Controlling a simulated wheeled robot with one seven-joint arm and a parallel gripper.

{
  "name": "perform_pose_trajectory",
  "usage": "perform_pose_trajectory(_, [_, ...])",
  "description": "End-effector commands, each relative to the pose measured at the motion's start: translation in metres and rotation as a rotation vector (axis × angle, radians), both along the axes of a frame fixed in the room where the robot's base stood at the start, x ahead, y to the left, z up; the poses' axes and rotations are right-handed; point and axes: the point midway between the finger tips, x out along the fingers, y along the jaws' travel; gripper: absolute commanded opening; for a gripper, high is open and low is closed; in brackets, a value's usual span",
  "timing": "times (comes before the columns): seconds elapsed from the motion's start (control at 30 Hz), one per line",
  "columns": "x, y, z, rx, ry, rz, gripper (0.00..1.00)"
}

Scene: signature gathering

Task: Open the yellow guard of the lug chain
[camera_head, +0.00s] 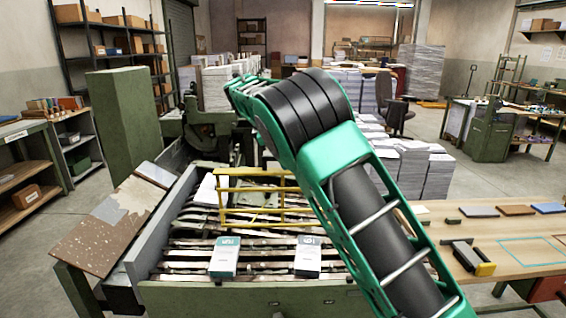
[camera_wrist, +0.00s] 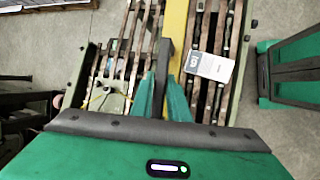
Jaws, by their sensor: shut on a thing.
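The yellow guard (camera_head: 250,189) is a frame of thin bars standing over the lug chain (camera_head: 190,246) in the head view. Its right part is hidden behind my arm. In the wrist view a yellow bar of the guard (camera_wrist: 177,35) runs down between the fingers of my gripper (camera_wrist: 168,75). My gripper is shut on this bar. The gripper itself is hidden in the head view. The slatted chain also shows in the wrist view (camera_wrist: 124,50), on both sides of the bar.
Two labelled booklets (camera_head: 225,258) (camera_head: 307,257) lie on the near slats. A grey side wall (camera_head: 150,236) and a green front beam (camera_head: 240,298) edge the machine. A wooden table (camera_head: 500,236) stands at right, with stacked paper (camera_head: 412,170) behind.

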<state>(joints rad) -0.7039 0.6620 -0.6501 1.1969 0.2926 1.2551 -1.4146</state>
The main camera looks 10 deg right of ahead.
Motion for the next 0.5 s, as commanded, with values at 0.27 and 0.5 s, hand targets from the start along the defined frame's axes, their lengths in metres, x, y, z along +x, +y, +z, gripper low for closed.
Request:
perform_pose_trajectory(0.27, [0.0002,-0.0003,0.0007,0.0,-0.002,-0.001,0.31])
perform_pose_trajectory(0.5, [-0.0006,0.0023,0.0033,0.0,-0.001,0.0,0.31])
